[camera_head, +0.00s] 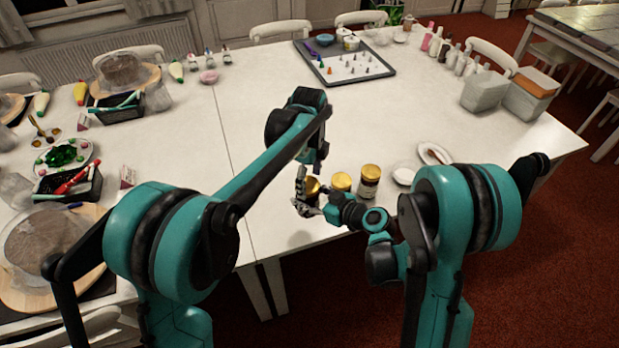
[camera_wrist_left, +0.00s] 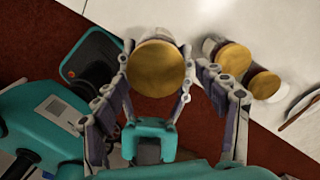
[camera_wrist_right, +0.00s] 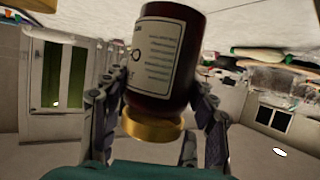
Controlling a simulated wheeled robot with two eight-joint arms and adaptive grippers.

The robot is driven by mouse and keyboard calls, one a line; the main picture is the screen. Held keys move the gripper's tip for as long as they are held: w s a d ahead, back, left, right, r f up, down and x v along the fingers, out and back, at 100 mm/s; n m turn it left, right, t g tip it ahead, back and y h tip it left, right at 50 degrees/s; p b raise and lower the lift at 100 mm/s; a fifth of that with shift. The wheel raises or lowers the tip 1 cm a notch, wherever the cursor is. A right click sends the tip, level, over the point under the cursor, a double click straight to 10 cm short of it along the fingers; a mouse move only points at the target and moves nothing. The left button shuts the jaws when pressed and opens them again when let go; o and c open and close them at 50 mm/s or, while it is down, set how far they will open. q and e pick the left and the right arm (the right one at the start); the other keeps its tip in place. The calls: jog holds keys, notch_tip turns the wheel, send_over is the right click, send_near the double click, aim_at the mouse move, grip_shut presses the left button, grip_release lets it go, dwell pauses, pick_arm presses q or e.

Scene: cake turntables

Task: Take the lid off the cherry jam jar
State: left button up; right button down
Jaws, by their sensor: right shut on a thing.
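The cherry jam jar (camera_wrist_right: 165,55) is dark red with a white label and a gold lid (camera_wrist_left: 157,67). My right gripper (camera_wrist_right: 160,90) is shut on the jar's body. In the right wrist view the jar appears upside down, lid toward the bottom. In the head view the jar (camera_head: 312,187) is partly hidden by fingers near the table's front edge. My left gripper (camera_wrist_left: 160,84) is open above the lid, its fingers spread on either side, with no clear contact.
Two more gold-lidded jars, a middle one (camera_head: 341,181) and a right one (camera_head: 369,175), stand close to the right. A small white bowl (camera_head: 403,174) and an oval dish (camera_head: 434,153) lie beyond them. The white table (camera_head: 235,120) has free room behind the jars.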

pick_arm(q)
jog(key=c, duration=0.9)
jog(key=n, duration=0.3)
jog(key=shift+w+n, duration=0.2)
jog(key=shift+n, duration=0.2)
jog(key=n, duration=0.4)
jog(key=shift+w+n, duration=0.15)
jog(key=shift+n, duration=0.25)
jog(key=n, duration=0.7)
jog(key=shift+w+a, duration=0.1)
jog(key=shift+a, duration=0.05)
jog(key=n, duration=0.7)
jog(key=shift+a, duration=0.2)
jog(key=n, duration=0.7)
jog(key=shift+a+n, duration=0.1)
jog(key=shift+n, duration=0.2)
jog(key=shift+r, duration=0.3)
jog(key=shift+r, duration=0.9)
